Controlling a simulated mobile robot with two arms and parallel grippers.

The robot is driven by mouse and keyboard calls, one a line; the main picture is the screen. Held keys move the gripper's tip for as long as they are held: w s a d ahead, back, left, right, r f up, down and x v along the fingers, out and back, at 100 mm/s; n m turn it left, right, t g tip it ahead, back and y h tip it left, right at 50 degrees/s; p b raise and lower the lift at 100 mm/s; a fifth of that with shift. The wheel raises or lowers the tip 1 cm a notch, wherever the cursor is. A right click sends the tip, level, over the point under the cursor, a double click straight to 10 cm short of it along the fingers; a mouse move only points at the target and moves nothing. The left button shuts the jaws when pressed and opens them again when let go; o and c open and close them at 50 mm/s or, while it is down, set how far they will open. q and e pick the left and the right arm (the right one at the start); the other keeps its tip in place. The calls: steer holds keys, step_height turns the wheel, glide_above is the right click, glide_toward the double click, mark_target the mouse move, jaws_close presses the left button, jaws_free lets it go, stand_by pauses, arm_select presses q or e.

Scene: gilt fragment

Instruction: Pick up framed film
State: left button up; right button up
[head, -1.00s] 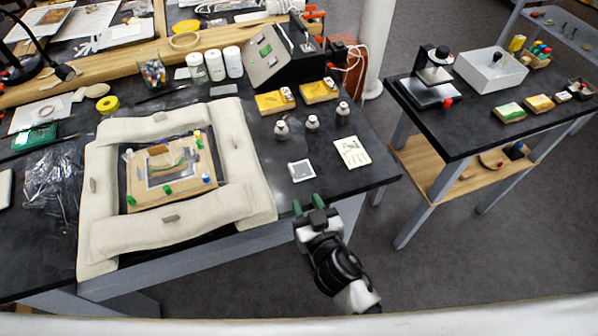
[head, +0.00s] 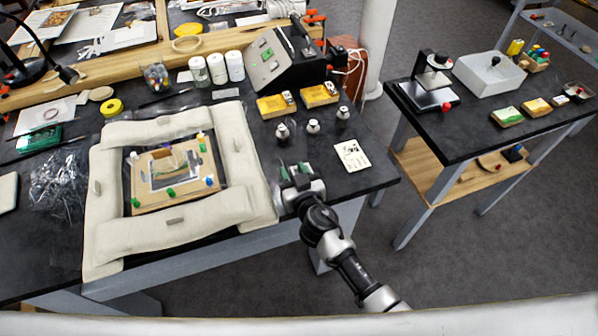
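My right gripper (head: 294,170) reaches in from the lower right, over the front edge of the black table. Its two green fingertips are apart, with a gap between them. It is over the spot where the framed film, a small grey square with a pale border, lay on the table in the earlier view. The gripper now hides the film, so I cannot tell whether the fingers touch it. My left gripper is not in view.
Left of the gripper, a padded cream frame (head: 240,160) surrounds a wooden board (head: 150,203) with coloured pegs. Several small metal weights (head: 313,127) stand behind it. A paper card (head: 352,155) lies to the right. Two yellow boxes (head: 276,106) (head: 320,95) sit farther back.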

steer(key=shift+s, duration=0.1)
steer(key=shift+c, duration=0.6)
jaws_close()
steer(key=shift+r, duration=0.15)
steer(key=shift+r, duration=0.25)
step_height(320, 180, up, 3)
steer(key=shift+r+p, duration=0.2)
steer(key=shift+p, duration=0.9)
steer(key=s+d+r+p, duration=0.1)
steer(key=d+r, duration=0.2)
steer(key=d, duration=0.3)
steer(key=s+d+r, duration=0.1)
steer(key=d+r, duration=0.3)
steer(key=d, duration=0.2)
steer(key=s+d+r+m+h, duration=0.2)
steer(key=s+d, duration=0.1)
steer(key=s, duration=0.3)
steer(key=s+d+r+m+h+b, duration=0.1)
steer(key=s+d+r+h, duration=0.2)
steer(key=s, duration=0.4)
steer(key=shift+s+d+m+t, duration=0.15)
steer(key=shift+d+m+t, duration=0.25)
steer(key=shift+d, duration=0.05)
